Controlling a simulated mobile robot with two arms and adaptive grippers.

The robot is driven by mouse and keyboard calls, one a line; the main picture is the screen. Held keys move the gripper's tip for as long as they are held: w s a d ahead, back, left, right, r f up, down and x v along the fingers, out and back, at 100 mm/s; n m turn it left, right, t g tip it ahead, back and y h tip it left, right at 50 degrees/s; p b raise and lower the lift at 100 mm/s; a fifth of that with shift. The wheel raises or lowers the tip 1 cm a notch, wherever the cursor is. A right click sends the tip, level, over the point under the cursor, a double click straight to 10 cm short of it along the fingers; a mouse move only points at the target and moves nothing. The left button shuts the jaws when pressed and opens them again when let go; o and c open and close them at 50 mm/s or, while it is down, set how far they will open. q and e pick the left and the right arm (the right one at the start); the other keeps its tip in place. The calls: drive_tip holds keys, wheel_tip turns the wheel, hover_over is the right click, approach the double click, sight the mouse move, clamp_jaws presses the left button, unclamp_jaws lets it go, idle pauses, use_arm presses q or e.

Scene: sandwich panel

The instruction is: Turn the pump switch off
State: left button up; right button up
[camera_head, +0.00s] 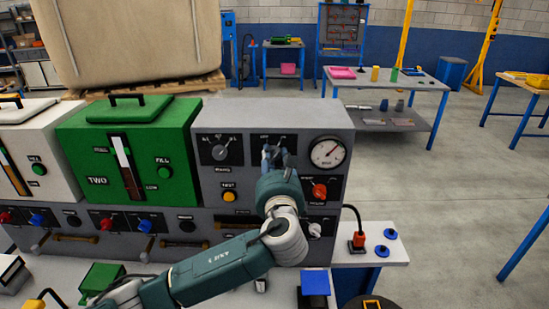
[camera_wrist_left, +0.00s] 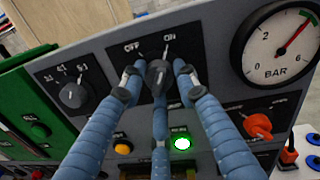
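The pump switch (camera_wrist_left: 157,72) is a dark rotary knob on a black plate marked OFF and ON in the left wrist view. Its upper end appears to point toward ON. My left gripper (camera_wrist_left: 158,82) is open, with its blue-grey fingers spread on either side of the knob and a middle finger below it, partly covering it. I cannot tell whether they touch it. In the head view, my left gripper (camera_head: 275,158) is at the upper middle of the grey panel (camera_head: 240,112) and hides most of the switch. My right gripper is not in view.
A pressure gauge (camera_head: 328,153) is right of the switch, with a red-orange knob (camera_head: 319,190) below. Another rotary selector (camera_head: 220,152) is to the left. A lit green lamp (camera_wrist_left: 181,143) and a yellow button (camera_head: 229,196) are below. A green tank (camera_head: 130,155) stands left.

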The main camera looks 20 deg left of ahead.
use_arm(q)
drive_tip(key=shift+n, duration=0.4)
drive_tip(key=n, duration=0.5)
drive_tip(key=shift+r+n, duration=0.1)
drive_tip(key=shift+n, duration=0.3)
drive_tip(key=n+b, duration=0.1)
drive_tip(key=n, duration=0.3)
drive_tip(key=shift+a+n+g+h, duration=0.15)
drive_tip(key=shift+n+g+h, duration=0.15)
drive_tip(key=shift+h, duration=0.1)
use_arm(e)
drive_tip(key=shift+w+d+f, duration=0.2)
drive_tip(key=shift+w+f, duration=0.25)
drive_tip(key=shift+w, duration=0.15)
